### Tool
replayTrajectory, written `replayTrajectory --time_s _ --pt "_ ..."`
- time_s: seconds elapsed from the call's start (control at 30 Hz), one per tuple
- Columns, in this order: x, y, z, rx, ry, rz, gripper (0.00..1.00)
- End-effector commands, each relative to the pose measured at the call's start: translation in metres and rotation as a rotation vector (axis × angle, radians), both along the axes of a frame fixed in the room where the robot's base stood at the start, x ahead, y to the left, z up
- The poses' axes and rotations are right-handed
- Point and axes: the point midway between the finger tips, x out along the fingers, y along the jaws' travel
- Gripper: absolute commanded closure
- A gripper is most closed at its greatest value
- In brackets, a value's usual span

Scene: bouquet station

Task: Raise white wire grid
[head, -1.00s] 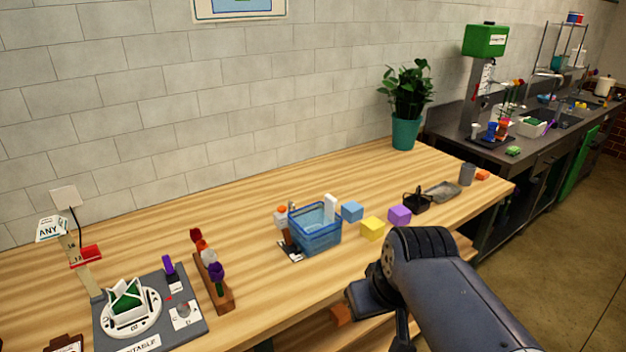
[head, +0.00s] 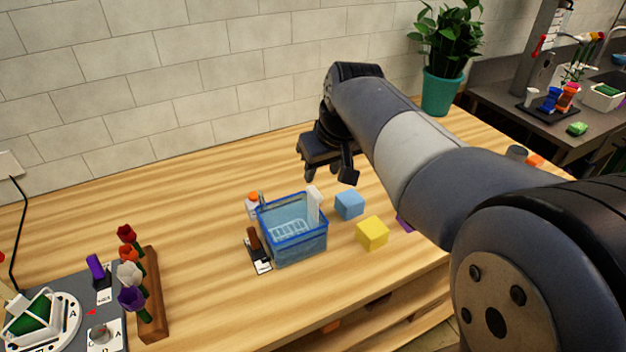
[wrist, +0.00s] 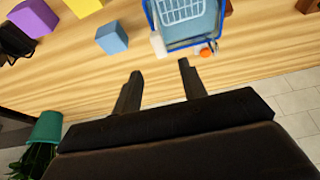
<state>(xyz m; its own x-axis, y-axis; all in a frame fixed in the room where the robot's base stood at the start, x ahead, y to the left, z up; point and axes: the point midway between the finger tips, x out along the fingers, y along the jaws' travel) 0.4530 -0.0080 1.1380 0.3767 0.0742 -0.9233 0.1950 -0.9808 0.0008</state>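The white wire grid (head: 289,229) lies inside the blue clear-walled basket (head: 297,257) on the wooden bench. In the wrist view the grid (wrist: 181,10) shows at the top, within the blue rim of the basket (wrist: 208,40). A white upright piece (head: 314,206) stands at the basket's back right corner. My gripper (head: 340,178) is above the bench, behind and to the right of the basket, apart from it. In the wrist view my gripper (wrist: 160,68) has its two fingers spread with nothing between them.
Blue (head: 349,205) and yellow (head: 372,232) blocks sit right of the basket. A purple block (wrist: 32,17) lies farther right. A bottle with an orange cap (head: 252,205) and a brown-handled tool (head: 254,242) are close to its left. A flower rack (head: 152,300) stands farther left.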

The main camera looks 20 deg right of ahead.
Motion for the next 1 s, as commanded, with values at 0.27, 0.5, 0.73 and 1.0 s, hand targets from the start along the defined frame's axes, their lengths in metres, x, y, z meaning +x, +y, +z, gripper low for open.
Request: replayTrajectory --time_s 0.27,0.5,0.73,1.0 --pt "0.020 0.004 -0.051 0.001 0.006 0.001 0.60" --pt "0.030 0.006 -0.074 -0.001 0.002 0.001 0.60" --pt "0.031 0.006 -0.078 0.000 0.001 0.000 0.60" --pt "0.031 0.006 -0.078 0.000 0.001 0.000 0.73"
